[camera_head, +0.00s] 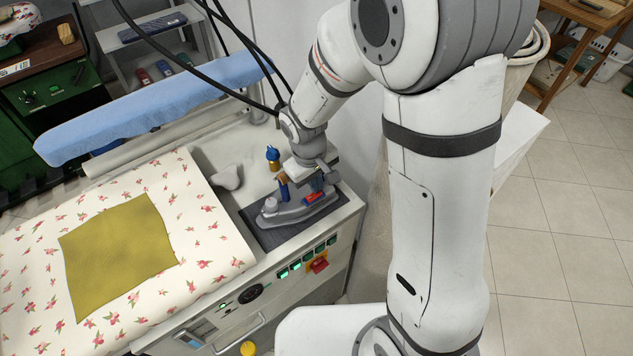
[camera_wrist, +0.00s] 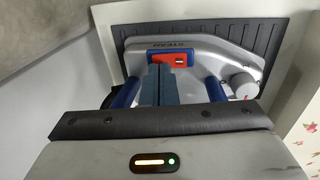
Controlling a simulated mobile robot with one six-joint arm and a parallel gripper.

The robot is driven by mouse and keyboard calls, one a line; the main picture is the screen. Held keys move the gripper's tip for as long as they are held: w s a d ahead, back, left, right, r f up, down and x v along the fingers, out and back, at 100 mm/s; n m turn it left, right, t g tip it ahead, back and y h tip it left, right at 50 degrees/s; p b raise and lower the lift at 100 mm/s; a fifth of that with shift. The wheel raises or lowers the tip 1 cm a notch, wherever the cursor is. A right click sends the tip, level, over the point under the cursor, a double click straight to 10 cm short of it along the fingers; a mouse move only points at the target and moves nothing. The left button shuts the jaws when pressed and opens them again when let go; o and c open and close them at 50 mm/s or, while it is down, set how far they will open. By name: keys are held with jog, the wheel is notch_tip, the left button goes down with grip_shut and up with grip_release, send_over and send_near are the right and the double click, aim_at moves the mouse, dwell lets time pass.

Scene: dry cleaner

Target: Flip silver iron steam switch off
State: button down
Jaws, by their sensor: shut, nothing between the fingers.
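The silver iron (camera_head: 292,214) rests on a dark ribbed mat (camera_head: 262,234) at the right end of the pressing table. Its red steam switch (camera_head: 314,198) sits on top. In the wrist view the iron (camera_wrist: 222,62) carries the word STEAM above the red switch in its blue-and-red surround (camera_wrist: 181,59). My gripper (camera_wrist: 163,66) is shut and empty, its two fingertips together just below and left of the switch's middle, overlapping its lower edge. I cannot tell whether they touch it. The iron's blue handle shows in part on both sides of my fingers, partly hidden behind my gripper.
A blue-and-yellow bottle (camera_head: 273,157) stands behind the iron. An olive cloth (camera_head: 117,252) lies on the floral-covered board (camera_head: 205,225). Black cables (camera_head: 190,68) hang above a blue padded arm (camera_head: 150,108). The front panel has green switches and a red knob (camera_head: 320,265).

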jog(key=shift+f, duration=0.4)
